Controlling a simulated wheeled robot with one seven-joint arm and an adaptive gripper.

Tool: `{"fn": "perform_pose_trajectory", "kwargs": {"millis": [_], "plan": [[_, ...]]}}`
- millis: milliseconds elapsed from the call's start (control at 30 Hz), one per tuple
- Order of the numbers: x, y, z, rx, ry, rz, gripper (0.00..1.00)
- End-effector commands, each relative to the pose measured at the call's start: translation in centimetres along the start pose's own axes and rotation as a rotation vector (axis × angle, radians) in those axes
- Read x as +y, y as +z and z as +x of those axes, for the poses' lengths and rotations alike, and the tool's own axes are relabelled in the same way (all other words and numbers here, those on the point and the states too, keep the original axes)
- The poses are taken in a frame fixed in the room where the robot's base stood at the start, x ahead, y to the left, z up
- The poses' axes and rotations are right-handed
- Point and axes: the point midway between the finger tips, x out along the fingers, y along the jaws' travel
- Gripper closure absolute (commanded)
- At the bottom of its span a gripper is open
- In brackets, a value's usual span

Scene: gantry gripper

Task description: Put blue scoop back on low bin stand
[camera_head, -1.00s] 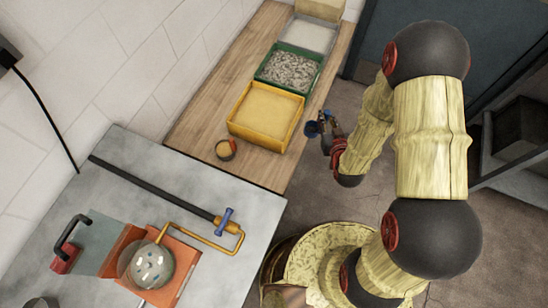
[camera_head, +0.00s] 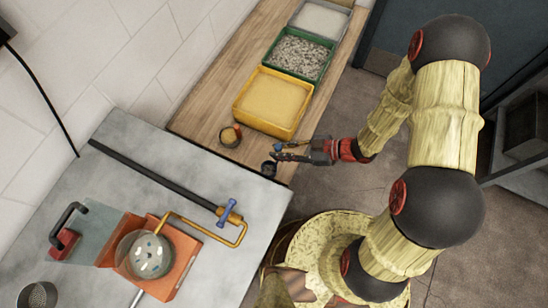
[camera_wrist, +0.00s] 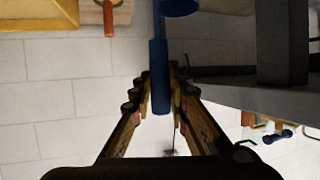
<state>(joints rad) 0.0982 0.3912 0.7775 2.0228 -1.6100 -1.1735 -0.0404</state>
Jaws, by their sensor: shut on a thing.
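The blue scoop (camera_wrist: 159,62) is held by its handle between the fingers of my gripper (camera_wrist: 160,88) in the wrist view. Its bowl shows at the top edge of that view, partly cut off. In the head view my gripper (camera_head: 282,152) is over the near right end of the low bin stand (camera_head: 206,106), a wooden bench. The scoop's dark bowl (camera_head: 269,168) hangs near the stand's right edge, close to the grey table. I cannot tell whether it touches the wood.
A small orange-brown scoop (camera_head: 230,136) lies on the stand left of my gripper. A yellow bin (camera_head: 272,128) and a green bin (camera_head: 270,60) stand behind. The grey table (camera_head: 185,168) carries a dark bar, a blue clamp handle and an orange holder.

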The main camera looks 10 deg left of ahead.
Motion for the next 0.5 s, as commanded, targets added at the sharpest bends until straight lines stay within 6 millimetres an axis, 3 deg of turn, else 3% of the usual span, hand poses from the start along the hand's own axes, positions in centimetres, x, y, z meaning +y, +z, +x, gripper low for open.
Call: {"fn": "perform_pose_trajectory", "kwargs": {"millis": [133, 233, 367, 500], "plan": [[-1.6, 0.5, -0.1, -0.003, -0.074, -0.038, 1.0], [-1.6, 0.8, -0.1, -0.004, -0.093, -0.048, 1.0], [0.2, 1.8, 0.4, -0.004, -0.098, -0.053, 1.0], [3.4, 3.0, 1.2, -0.005, -0.097, -0.052, 1.0]]}}
